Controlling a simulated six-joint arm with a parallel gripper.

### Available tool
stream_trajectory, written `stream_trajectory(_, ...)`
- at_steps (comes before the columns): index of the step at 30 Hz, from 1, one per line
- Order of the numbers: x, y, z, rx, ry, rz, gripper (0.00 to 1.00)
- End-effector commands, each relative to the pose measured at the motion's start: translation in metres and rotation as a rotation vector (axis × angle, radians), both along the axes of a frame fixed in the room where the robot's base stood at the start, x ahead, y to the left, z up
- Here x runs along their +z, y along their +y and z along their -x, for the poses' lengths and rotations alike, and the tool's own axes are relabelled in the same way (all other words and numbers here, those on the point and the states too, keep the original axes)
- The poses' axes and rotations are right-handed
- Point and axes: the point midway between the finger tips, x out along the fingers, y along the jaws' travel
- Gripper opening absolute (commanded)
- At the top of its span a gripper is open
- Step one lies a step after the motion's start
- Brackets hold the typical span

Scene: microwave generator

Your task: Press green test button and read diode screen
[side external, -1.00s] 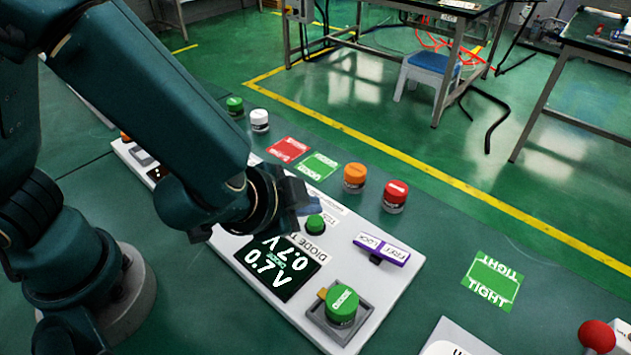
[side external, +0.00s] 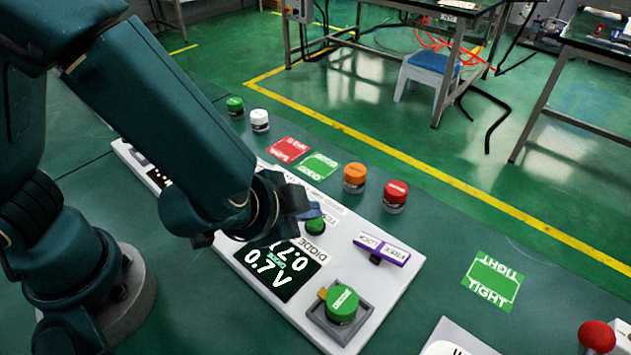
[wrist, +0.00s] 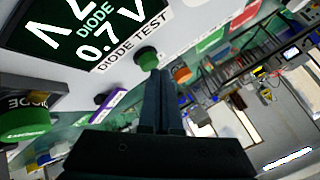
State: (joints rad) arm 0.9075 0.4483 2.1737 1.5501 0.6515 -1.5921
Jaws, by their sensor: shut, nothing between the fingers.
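The green test button (side external: 316,224) stands on the white panel beside the diode screen, under the "DIODE TEST" label. The diode screen (side external: 279,270) is lit and reads 0.7 V; it also shows in the wrist view (wrist: 58,30). My gripper (side external: 300,208) is shut and empty, its tips just above or at the green test button. In the wrist view the closed fingers (wrist: 158,80) point at the green button (wrist: 147,58). I cannot tell whether the tips touch it.
A purple lock switch (side external: 382,249) and a larger green button (side external: 341,305) in a grey frame are on the same panel. Orange (side external: 354,178) and red (side external: 395,196) capped pieces stand behind it. A green "TIGHT" card (side external: 492,282) lies at right.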

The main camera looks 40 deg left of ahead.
Motion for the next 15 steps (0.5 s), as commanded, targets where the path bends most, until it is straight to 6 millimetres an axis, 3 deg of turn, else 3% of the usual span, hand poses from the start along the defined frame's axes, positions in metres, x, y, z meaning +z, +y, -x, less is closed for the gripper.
stream_trajectory(15, -0.0064, 0.0003, 0.0002, 0.0, 0.002, -0.002, 0.0)
